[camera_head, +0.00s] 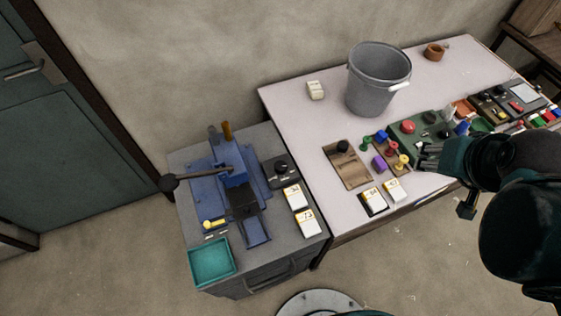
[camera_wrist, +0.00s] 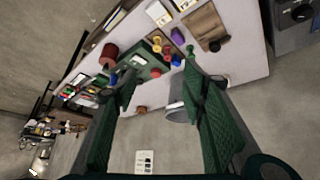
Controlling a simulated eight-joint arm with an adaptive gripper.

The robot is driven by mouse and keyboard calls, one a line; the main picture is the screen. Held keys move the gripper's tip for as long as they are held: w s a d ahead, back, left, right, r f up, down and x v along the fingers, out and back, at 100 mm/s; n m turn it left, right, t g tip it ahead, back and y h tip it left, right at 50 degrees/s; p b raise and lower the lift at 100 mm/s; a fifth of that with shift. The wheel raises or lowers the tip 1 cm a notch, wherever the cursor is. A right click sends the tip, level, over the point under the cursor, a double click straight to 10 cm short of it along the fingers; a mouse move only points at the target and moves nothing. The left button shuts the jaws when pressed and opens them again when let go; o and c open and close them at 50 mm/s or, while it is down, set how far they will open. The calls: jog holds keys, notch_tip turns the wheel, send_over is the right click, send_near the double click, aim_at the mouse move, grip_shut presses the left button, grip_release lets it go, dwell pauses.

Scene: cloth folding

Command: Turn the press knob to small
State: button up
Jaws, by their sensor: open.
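A blue press (camera_head: 205,180) with a long lever stands on the grey cabinet (camera_head: 275,257) left of the table. Beside its right side is a small dark box with a round black knob (camera_head: 281,168). The knob also shows at the top right edge of the wrist view (camera_wrist: 301,13). Its setting and any size marks are too small to read. My gripper (camera_head: 428,158) is over the table, well to the right of the knob and apart from it. In the wrist view its two green fingers (camera_wrist: 160,82) are spread with nothing held between them.
A grey bucket (camera_head: 376,85) stands tall at the back of the white table (camera_head: 300,125). A wooden board (camera_head: 350,172) with a black knob, coloured pegs and white boxes lie between my gripper and the cabinet. A teal tray (camera_head: 211,262) sits at the cabinet's front left.

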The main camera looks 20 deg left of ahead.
jog(key=w+a+f+n+g+p, duration=0.1)
jog(key=w+a+n+g+p, duration=0.2)
jog(key=a, duration=0.7)
jog(key=n+g+p, duration=0.3)
jog(key=n+p, duration=0.1)
jog(key=n, duration=0.3)
send_over(280, 165)
jog(key=f, duration=1.4)
jog(key=shift+w+d, duration=0.25)
jog(key=shift+d, duration=0.05)
jog(key=shift+s+a+f+g, duration=0.2)
jog(key=shift+a+f+g, duration=0.05)
jog(key=shift+f+g, duration=0.05)
jog(key=shift+f, duration=0.1)
jog(key=shift+f+b, duration=0.7)
jog(key=shift+f, duration=3.1)
jog(key=shift+c, duration=0.3)
jog(key=c, duration=0.9)
